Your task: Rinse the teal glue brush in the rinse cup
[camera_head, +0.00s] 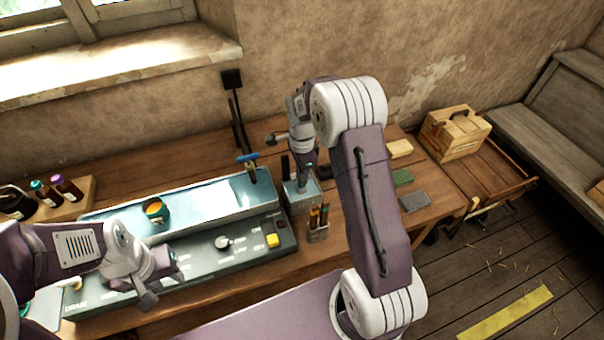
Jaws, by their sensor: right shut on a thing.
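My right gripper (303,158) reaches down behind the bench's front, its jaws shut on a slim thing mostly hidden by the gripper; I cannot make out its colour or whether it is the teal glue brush. A grey square block or cup (301,199) stands directly below it; I cannot tell whether it is the rinse cup, or whether the held thing enters it. A small holder (318,234) with several upright handles stands in front.
A pale blue tray (205,206) lies behind a dark panel with a yellow button (272,240). Bottles (68,187) stand in a wooden rack at left. A wooden box (455,134) is far right.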

